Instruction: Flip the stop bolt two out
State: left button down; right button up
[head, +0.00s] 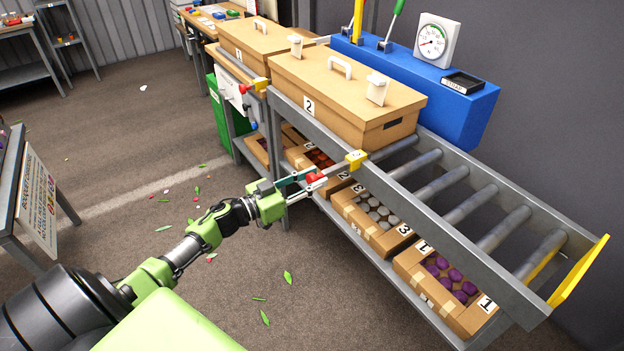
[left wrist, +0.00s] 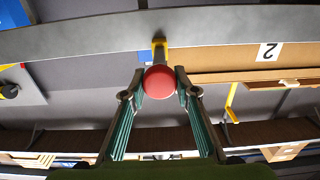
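The stop bolt at crate 2 has a yellow block (head: 355,158) on the front rail and a red knob (head: 315,178) sticking out from it towards me. My left gripper (head: 311,184) is at this knob with its fingers spread. In the left wrist view the red ball knob (left wrist: 160,82) sits between the two fingertips (left wrist: 160,74), with no clear grip on it. The yellow block (left wrist: 160,48) shows behind the knob. The lidded crate labelled 2 (head: 345,95) stands on the conveyor behind the rail. My right gripper is not in view.
Another stop bolt with a red knob (head: 244,89) is further back by crate 1. Open boxes with purple (head: 450,278) and grey contents lie on the shelf below. Empty rollers (head: 470,206) run to a yellow end stop (head: 580,270). A blue console (head: 455,112) stands behind.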

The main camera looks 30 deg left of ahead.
pick_arm(q)
jog(key=shift+p+v, duration=0.85)
jog(key=shift+v, duration=0.9)
jog(key=shift+s, duration=0.2)
jog(key=shift+f, duration=0.15)
jog(key=c, duration=1.6)
grip_release()
jog(key=shift+a, duration=0.1)
jog(key=shift+s+a, duration=0.1)
jog(key=shift+s, duration=0.05)
jog(key=v, duration=1.2)
